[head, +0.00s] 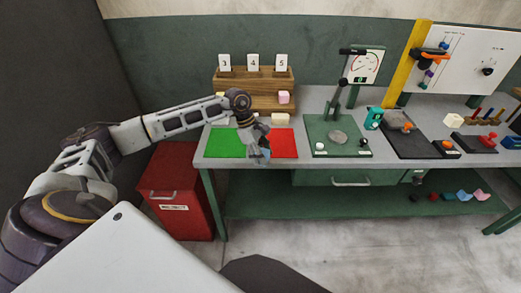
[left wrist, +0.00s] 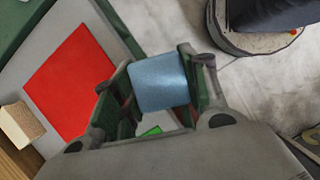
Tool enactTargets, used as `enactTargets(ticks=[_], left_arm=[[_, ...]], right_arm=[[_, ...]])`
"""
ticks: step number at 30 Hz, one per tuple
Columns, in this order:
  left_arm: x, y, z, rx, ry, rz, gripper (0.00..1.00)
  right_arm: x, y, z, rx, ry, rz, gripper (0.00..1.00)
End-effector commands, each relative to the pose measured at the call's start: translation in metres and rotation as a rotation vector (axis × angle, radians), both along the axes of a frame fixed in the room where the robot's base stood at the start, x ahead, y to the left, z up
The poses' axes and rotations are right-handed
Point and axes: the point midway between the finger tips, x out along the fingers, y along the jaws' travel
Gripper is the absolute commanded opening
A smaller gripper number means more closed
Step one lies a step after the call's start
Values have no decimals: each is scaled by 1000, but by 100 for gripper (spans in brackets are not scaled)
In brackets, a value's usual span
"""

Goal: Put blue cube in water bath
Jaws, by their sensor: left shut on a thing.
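My left gripper (head: 262,154) is above the front edge of the bench, by the red mat. In the left wrist view, my left gripper (left wrist: 160,92) is shut on a blue cube (left wrist: 160,80), held between its two fingers. In the head view the cube is mostly hidden by the gripper. I cannot pick out a water bath for certain in either view. My right gripper is not in view.
A lever press (head: 335,115) stands to the right. A red cabinet (head: 170,190) stands below left.

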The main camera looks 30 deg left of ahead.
Motion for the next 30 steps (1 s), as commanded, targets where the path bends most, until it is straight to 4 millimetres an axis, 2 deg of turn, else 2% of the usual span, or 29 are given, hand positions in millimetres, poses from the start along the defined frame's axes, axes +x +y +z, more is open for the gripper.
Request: enactTargets(ticks=[14,30], left_arm=[[-13,-26,-62,3,3,-402,25],[-40,-64,-136,1,1,-987,25]], right_arm=[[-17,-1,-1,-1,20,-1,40],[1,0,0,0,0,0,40]])
